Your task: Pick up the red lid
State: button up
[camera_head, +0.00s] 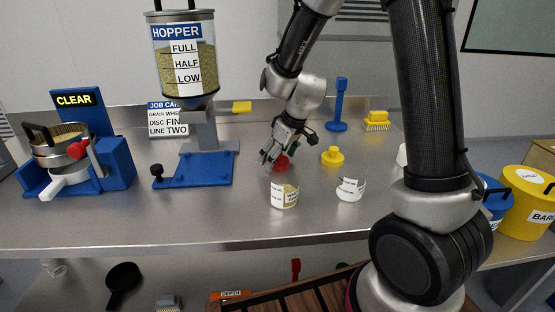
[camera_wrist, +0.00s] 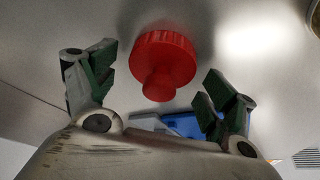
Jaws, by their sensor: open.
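The red lid (camera_head: 282,162) lies on the steel table, partly hidden behind my gripper in the head view. In the wrist view the red lid (camera_wrist: 164,64) shows a ribbed round rim and a knob, and sits between and a little beyond my fingertips. My gripper (camera_head: 270,156) is open, with nothing between its fingers. Its two green-padded fingers stand on either side of the lid in the wrist view (camera_wrist: 164,82). Whether they touch the lid cannot be told, though gaps show on both sides.
A yellow lid (camera_head: 332,156) lies to the right. A blue-based hopper (camera_head: 187,72) stands to the left, a blue stand (camera_head: 338,105) behind. The table front (camera_head: 170,225) is clear.

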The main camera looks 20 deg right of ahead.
jog(key=shift+c, duration=0.2)
jog(key=c, duration=0.7)
